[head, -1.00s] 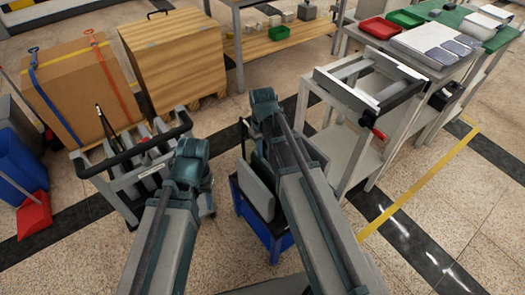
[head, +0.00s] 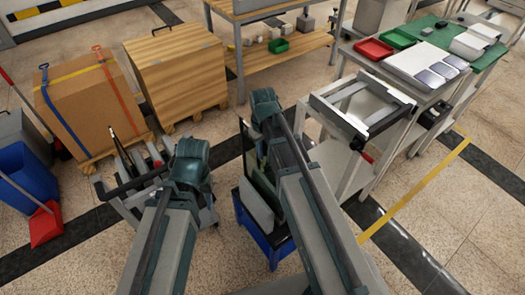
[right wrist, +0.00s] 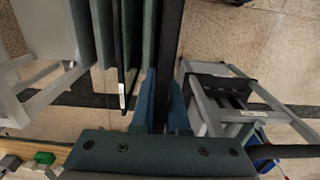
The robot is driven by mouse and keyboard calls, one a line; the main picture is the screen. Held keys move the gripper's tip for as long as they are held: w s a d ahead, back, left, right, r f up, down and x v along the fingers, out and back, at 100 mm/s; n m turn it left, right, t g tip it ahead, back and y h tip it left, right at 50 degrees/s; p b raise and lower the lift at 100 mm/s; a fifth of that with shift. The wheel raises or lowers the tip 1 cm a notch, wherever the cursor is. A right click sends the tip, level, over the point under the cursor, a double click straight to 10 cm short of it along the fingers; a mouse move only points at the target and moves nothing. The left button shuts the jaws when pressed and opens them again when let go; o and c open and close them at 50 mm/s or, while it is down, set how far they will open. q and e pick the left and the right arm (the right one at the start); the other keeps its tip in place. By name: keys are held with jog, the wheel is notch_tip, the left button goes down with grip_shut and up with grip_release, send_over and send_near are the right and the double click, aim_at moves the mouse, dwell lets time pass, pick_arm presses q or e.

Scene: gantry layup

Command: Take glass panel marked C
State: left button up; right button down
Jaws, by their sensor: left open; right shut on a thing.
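My right gripper (right wrist: 162,100) is shut on a dark, thin panel (right wrist: 171,40), seen edge-on in the right wrist view. No letter on this panel is readable. Several upright grey-green panels (right wrist: 104,35) stand in a row just to its left; one dark edge beside them carries a small white label (right wrist: 122,101), too small to read. In the head view, grey panels (head: 257,209) stand upright by the blue cart (head: 279,246), under my right arm. The right gripper is hidden there by its arm. My left arm reaches in beside it, with its gripper out of sight behind the wrist.
A grey trolley (head: 130,190) with a black handle stands left of my left arm. A pale frame stand (head: 350,122) is close on the right. Boxes on pallets (head: 180,70) and a table with trays (head: 373,48) stand farther back. Floor is open at lower right.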

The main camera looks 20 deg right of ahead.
notch_tip(320, 180, up, 14)
jog(key=p, duration=1.3)
jog(key=shift+r, duration=0.15)
